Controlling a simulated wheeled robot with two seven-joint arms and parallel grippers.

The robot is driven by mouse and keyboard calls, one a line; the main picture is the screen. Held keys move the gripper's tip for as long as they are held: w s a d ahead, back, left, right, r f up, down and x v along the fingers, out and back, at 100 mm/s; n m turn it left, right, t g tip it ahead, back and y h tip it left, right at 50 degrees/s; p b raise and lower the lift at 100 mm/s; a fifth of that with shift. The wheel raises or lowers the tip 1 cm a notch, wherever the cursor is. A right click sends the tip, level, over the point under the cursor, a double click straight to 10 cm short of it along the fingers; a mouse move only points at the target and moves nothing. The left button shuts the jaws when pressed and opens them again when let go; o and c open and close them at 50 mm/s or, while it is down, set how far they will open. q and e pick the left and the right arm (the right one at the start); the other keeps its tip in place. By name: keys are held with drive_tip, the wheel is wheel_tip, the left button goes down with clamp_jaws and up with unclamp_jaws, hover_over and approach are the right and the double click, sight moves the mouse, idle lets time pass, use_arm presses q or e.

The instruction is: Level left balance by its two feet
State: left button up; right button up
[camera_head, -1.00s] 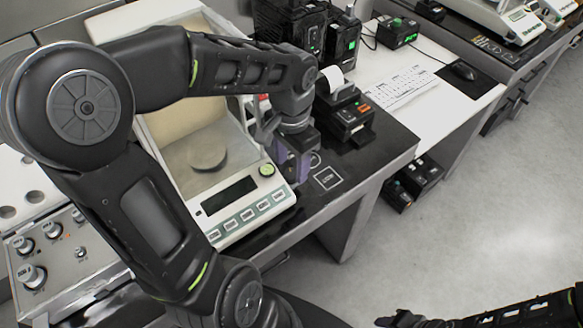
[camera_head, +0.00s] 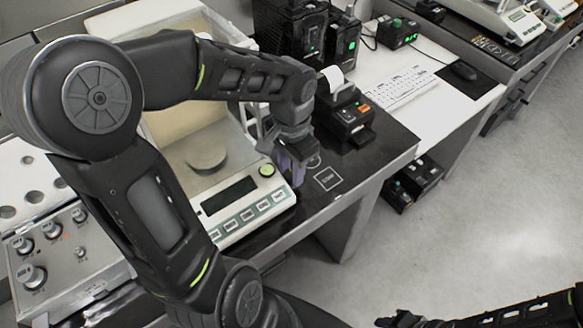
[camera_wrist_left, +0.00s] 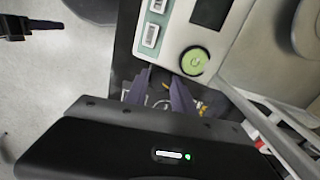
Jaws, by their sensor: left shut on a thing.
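The left balance (camera_head: 240,214) is white, with a dark display, a row of keys and a round pan (camera_head: 207,157). Its round yellow-green bubble level (camera_head: 266,170) is at the right front corner; it also shows in the wrist view (camera_wrist_left: 194,61), where the bubble is too small to read. My left gripper (camera_head: 287,170) is low beside that corner, its purple-grey fingers (camera_wrist_left: 160,90) pointing at the balance's edge. It is shut on the near foot, which the fingers mostly hide; a bit of brass (camera_wrist_left: 201,107) shows beside them. The other foot is hidden. My right gripper (camera_head: 402,319) is at the bottom edge, its jaws unclear.
A small printer (camera_head: 350,117) stands on the dark bench just right of my left gripper. Black devices (camera_head: 290,40) stand behind. A keyboard (camera_head: 402,87) lies on the white desk. A knobbed metal unit (camera_head: 70,250) is left of the balance. Open floor lies to the right.

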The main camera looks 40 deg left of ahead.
use_arm(q)
clamp_jaws()
drive_tip(key=shift+r+m+p, duration=0.1)
drive_tip(key=shift+m+p, duration=0.2)
drive_tip(key=shift+m, duration=1.1)
drive_tip(key=o, duration=0.9)
unclamp_jaws()
